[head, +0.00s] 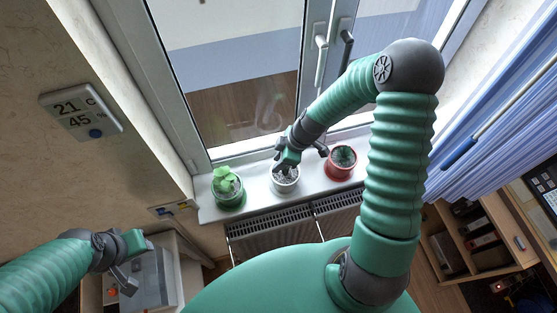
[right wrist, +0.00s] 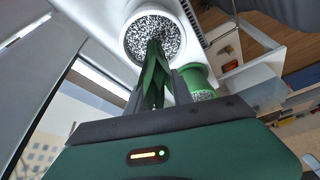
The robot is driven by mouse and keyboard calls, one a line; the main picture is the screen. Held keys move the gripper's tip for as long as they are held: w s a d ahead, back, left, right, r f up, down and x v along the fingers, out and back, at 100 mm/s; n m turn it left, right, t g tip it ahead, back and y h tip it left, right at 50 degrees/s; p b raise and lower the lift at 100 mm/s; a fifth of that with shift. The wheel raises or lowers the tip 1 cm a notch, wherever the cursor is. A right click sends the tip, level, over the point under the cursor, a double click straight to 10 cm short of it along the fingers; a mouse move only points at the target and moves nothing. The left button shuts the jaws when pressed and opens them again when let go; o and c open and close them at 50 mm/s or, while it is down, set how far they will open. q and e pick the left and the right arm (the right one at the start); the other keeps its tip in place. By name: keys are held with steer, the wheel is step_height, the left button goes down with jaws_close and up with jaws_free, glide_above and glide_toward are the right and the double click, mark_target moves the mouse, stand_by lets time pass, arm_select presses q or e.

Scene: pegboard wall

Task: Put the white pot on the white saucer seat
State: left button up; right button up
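The white pot (head: 286,182) with speckled soil stands upright on the windowsill, between the green and red pots. In the right wrist view the white pot (right wrist: 127,36) is at the top, seen from above.
A green pot with a plant (head: 227,186) stands left on the sill (head: 256,193), and a red pot (head: 341,164) stands right. The window is behind. Radiators (head: 275,222) are below the sill.

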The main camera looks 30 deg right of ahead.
steer(key=o, duration=0.4)
steer(key=shift+w, duration=0.1)
steer(key=shift+c, duration=0.2)
steer(key=shift+d, duration=0.1)
